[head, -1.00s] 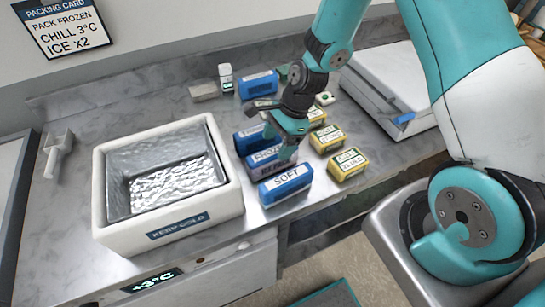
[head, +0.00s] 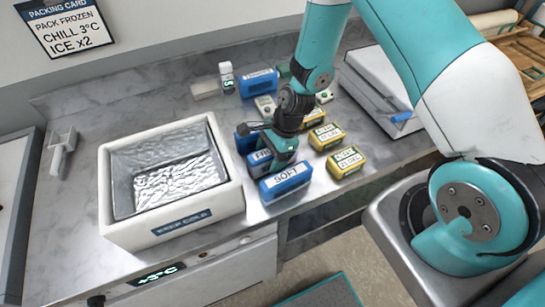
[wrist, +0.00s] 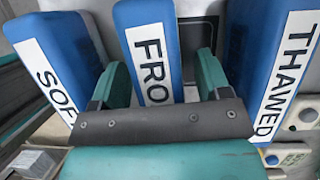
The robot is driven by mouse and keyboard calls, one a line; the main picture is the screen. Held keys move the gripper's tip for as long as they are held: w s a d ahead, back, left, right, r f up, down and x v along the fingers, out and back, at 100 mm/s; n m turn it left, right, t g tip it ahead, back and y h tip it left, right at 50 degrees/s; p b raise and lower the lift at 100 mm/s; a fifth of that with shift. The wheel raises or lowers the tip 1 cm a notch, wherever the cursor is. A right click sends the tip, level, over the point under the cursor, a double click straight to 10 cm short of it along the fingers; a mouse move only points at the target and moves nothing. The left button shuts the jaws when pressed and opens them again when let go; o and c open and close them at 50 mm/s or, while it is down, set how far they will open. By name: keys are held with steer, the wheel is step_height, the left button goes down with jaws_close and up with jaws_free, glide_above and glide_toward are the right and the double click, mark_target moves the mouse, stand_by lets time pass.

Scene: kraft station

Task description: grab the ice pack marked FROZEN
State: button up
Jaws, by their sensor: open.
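The blue ice pack with a white label reading "FRO", the rest hidden, lies between my gripper's fingers in the wrist view (wrist: 148,45). In the head view it is partly covered by my gripper (head: 258,162). My gripper (wrist: 160,78) is open, with one teal finger on each side of this pack; I cannot tell whether they touch it. A blue pack marked SOFT (head: 287,184) lies on its near side and shows at the left in the wrist view (wrist: 58,60). A blue pack marked THAWED (wrist: 285,70) is at the right in the wrist view.
A white cooler box (head: 120,228) with a silvery lining stands open at the left. Several yellow-and-green packs (head: 346,161) sit right of the blue ones. Another blue pack (head: 259,83) lies farther back. A white scale-like box (head: 385,85) is at the back right.

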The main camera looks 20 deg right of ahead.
steer(key=shift+f, duration=0.1)
steer(key=c, duration=1.2)
